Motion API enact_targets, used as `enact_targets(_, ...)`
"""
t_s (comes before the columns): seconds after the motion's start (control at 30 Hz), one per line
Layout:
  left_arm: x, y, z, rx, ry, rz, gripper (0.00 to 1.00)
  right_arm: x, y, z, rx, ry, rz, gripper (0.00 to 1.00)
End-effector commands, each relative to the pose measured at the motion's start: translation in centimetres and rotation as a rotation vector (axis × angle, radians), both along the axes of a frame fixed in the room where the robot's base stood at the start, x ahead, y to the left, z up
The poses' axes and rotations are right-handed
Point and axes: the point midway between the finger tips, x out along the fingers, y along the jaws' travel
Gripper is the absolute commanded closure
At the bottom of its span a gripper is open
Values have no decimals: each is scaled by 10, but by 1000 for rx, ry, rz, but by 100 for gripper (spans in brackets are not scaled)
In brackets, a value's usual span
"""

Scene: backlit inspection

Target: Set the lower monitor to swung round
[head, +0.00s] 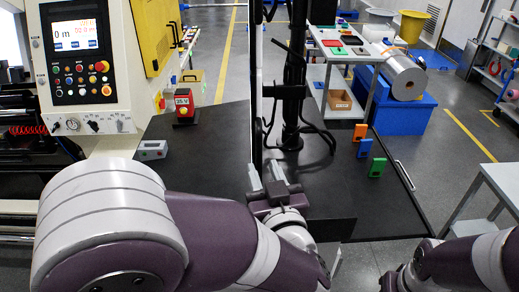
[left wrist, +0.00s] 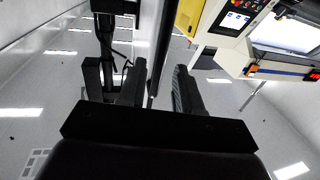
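A tall thin panel (head: 256,90), which looks like a monitor seen nearly edge-on, stands left of a black pole (head: 291,90). I cannot make out its screen face or tell an upper from a lower monitor. My left gripper (head: 267,174) is at the panel's lower end. In the left wrist view the left gripper (left wrist: 158,88) has its fingers apart, with the thin dark panel edge (left wrist: 158,65) running between them; contact is not clear. My right arm comes in at the bottom right; only a dark part of its end shows, and its fingers cannot be made out.
A black table (head: 215,140) carries a red device (head: 184,106), a small grey box (head: 152,150) and orange, blue and green upright pieces (head: 377,167). A machine control panel (head: 80,60) stands at left. A shelf cart (head: 340,50) stands behind.

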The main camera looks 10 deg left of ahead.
Motion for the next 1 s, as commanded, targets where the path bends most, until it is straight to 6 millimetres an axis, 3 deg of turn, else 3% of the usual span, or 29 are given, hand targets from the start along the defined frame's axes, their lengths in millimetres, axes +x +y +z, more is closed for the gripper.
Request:
enact_targets(0.1,21,12,3,0,1,4,66,0,0,11,0,0,0,57)
enact_targets(0.23,35,18,2,-1,0,0,66,0,0,14,0,0,0,57)
enact_targets(0.63,43,21,0,-2,-1,-4,66,0,0,15,0,0,0,57)
enact_targets(0.73,43,21,0,-2,-1,-3,98,0,0,15,0,0,0,57)
enact_targets(1.0,43,20,0,-3,-1,0,100,0,0,16,0,0,0,57)
